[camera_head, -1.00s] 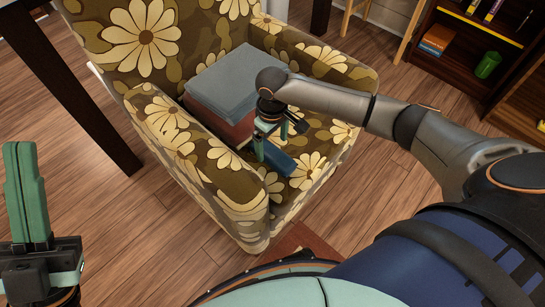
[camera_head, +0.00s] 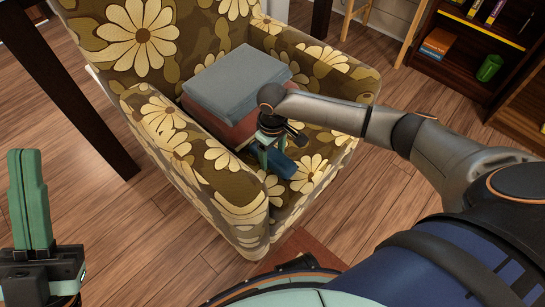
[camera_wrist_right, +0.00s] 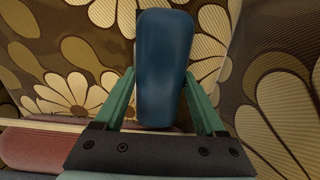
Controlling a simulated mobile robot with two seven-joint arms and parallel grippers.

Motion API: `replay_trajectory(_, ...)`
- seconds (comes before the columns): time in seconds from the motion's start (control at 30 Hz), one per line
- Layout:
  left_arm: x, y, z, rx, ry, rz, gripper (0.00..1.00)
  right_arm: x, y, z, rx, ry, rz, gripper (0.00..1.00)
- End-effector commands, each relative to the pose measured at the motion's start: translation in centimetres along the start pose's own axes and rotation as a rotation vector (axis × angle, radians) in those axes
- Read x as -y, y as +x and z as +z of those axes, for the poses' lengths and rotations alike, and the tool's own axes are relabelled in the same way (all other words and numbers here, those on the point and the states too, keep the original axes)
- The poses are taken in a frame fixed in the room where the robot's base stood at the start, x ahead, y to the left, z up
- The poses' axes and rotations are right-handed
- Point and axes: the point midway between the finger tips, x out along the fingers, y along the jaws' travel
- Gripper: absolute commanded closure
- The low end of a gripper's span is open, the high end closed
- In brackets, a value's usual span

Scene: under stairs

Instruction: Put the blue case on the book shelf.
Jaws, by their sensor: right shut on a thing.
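The blue case (camera_head: 282,165) is on the seat of the flowered armchair, near its front. My right gripper (camera_head: 270,160) reaches down over the seat and is shut on the case. In the right wrist view the case (camera_wrist_right: 164,65) stands out lengthwise between the two green fingers, one on each side. I cannot tell whether the case still touches the seat. The wooden book shelf (camera_head: 455,74) is at the top right, only partly in view. My left gripper (camera_head: 27,200) is at the lower left, empty, its fingers together.
The armchair (camera_head: 240,200) has raised arms on both sides of the case.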

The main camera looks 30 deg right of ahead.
Motion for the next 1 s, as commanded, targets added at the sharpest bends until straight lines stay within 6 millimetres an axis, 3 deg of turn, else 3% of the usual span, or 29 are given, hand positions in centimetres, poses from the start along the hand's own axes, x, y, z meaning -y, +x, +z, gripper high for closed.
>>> replay_trajectory(0.07,0.0,0.0,0.0,0.000,0.001,0.001,1.00,0.0,0.0,0.0,0.000,0.000,0.000,0.42)
replay_trajectory(0.57,0.1,0.0,0.0,0.001,0.004,0.001,1.00,0.0,0.0,0.0,-0.001,0.000,0.000,0.98)
replay_trajectory(0.83,0.2,0.2,-0.1,0.001,0.007,0.001,1.00,0.0,-0.6,-0.1,-0.001,0.001,0.000,0.98)
replay_trajectory(1.0,0.5,0.8,-0.8,-0.001,0.020,0.005,1.00,0.0,-2.6,-0.1,-0.003,0.001,0.000,0.98)
